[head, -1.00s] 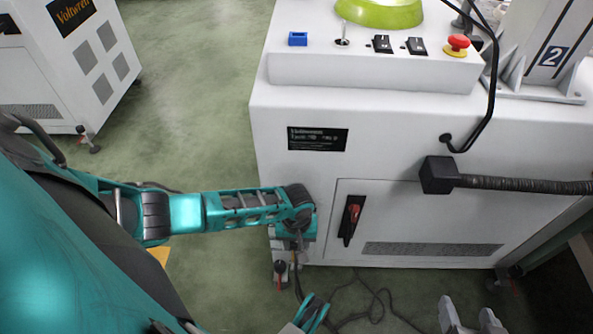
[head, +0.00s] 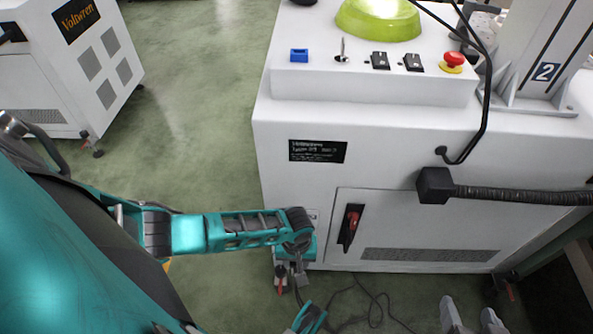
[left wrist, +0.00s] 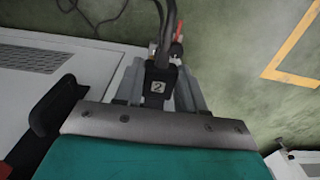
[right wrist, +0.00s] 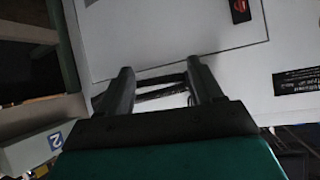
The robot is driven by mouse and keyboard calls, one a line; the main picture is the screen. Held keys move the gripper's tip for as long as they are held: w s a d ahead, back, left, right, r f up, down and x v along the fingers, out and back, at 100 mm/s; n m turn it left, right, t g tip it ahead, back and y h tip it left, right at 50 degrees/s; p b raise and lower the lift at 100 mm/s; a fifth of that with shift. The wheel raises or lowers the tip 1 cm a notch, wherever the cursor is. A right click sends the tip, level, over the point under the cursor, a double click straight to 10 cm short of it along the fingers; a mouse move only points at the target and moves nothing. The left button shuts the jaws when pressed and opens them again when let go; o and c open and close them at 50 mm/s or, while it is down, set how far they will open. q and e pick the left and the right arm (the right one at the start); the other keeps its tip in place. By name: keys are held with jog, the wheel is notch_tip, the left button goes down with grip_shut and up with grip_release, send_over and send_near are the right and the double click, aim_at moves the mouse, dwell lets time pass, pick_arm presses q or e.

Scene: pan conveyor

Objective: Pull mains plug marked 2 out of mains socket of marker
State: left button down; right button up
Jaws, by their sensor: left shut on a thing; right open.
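The dark mains plug marked 2 (left wrist: 158,88) is between the fingers of my left gripper (left wrist: 160,95) in the left wrist view. Its white tag faces the camera, and dark cables run up from it. In the head view my left gripper (head: 290,270) points down beside the lower left corner of the white machine (head: 380,170). My wrist covers the plug and the socket there, so I cannot tell how deep the plug sits. My right gripper (right wrist: 162,95) is open and empty before the machine's front.
A red-black switch handle (head: 350,228) and a vent are on the front door. A black corrugated hose (head: 520,195) runs to the right. Loose cables (head: 365,305) lie on the floor below. Another white cabinet (head: 75,90) stands at the left across open floor.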

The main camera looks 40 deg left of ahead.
pick_arm(q)
jog(key=shift+s+d, duration=0.1)
pick_arm(e)
jog(key=shift+s, duration=0.2)
pick_arm(q)
notch_tip(320, 180, up, 3)
jog(key=p, duration=0.3)
jog(key=shift+r+p, duration=0.1)
jog(key=shift+p, duration=0.2)
notch_tip(320, 180, up, 4)
jog(key=p, duration=0.4)
jog(key=shift+r+p, duration=0.15)
jog(key=shift+p, duration=0.25)
pick_arm(e)
jog(key=shift+h, duration=0.4)
jog(key=r, duration=0.1)
jog(key=d+r, duration=0.1)
jog(key=r, duration=0.3)
jog(key=shift+s+d+r, duration=0.2)
jog(key=shift+d, duration=0.15)
